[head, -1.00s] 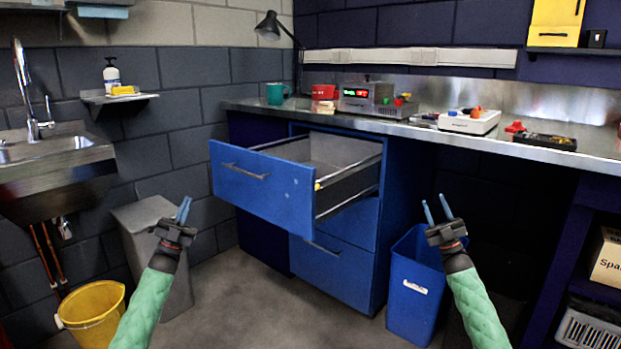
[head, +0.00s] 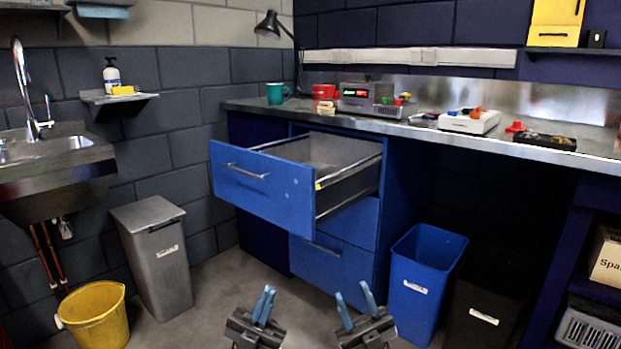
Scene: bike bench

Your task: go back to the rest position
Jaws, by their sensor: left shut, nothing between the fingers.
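My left gripper (head: 267,291) is at the bottom middle of the head view, pointing up, with its blue fingers together and nothing between them. My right gripper (head: 353,291) is a little to its right, its blue fingers spread apart and empty. Both grippers appear low in front of the blue drawer cabinet (head: 335,270), apart from each other. The forearms are mostly out of the picture below.
The top drawer (head: 262,185) stands pulled out. A blue bin (head: 412,285) and a dark bin (head: 482,310) stand to the right, a grey bin (head: 160,260) and yellow bucket (head: 97,318) to the left. The workbench (head: 400,127) holds several items.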

